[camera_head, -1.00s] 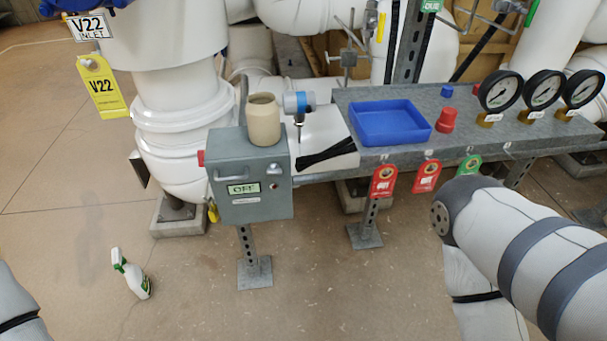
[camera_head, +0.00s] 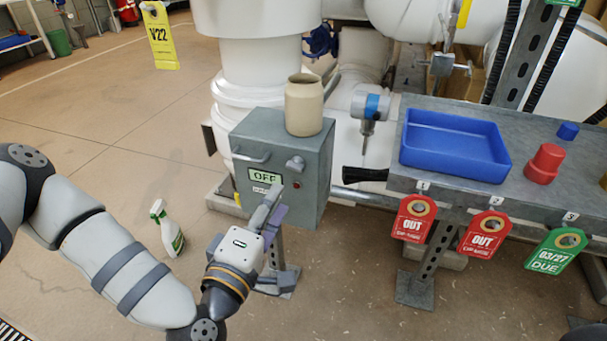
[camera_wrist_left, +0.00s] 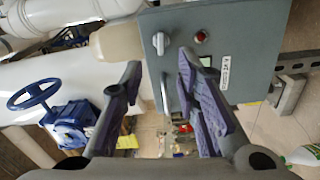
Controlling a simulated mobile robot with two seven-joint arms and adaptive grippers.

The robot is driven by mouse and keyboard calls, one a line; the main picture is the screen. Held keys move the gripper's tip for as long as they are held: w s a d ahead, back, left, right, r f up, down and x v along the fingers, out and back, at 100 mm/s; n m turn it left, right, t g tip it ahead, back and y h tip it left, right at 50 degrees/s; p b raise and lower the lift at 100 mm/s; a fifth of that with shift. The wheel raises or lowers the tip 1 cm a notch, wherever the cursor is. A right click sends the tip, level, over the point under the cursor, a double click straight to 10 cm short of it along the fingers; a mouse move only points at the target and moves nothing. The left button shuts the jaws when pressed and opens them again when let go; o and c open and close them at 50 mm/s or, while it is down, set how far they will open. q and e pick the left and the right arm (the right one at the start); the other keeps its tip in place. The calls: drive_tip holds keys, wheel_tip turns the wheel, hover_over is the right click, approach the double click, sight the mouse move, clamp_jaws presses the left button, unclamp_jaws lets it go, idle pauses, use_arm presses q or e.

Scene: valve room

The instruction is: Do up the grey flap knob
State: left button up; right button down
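The grey flap knob (camera_head: 296,164) sits on the front of the grey box (camera_head: 316,180), near its upper right in the head view. In the left wrist view the knob (camera_wrist_left: 161,41) shows beyond the fingertips, with its grip lengthwise up and down the picture. The box front looks closed. My left gripper (camera_head: 277,202) is in front of the box, below the knob in the head view. In the left wrist view its two fingers (camera_wrist_left: 160,66) are apart with nothing between them. The fingers do not appear to touch the knob. My right gripper is out of view.
The box front has a bar handle (camera_head: 251,157), an OFF display (camera_head: 264,175) and a red lamp (camera_wrist_left: 201,36). A beige jar (camera_head: 304,105) stands on top. A blue tray (camera_head: 455,145) is on the bench to the right. A spray bottle (camera_head: 167,229) stands on the floor.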

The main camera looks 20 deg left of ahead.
sight(294, 169)
use_arm(q)
drive_tip(key=w+b, duration=0.1)
drive_tip(key=w, duration=0.9)
drive_tip(key=shift+d, duration=0.15)
clamp_jaws()
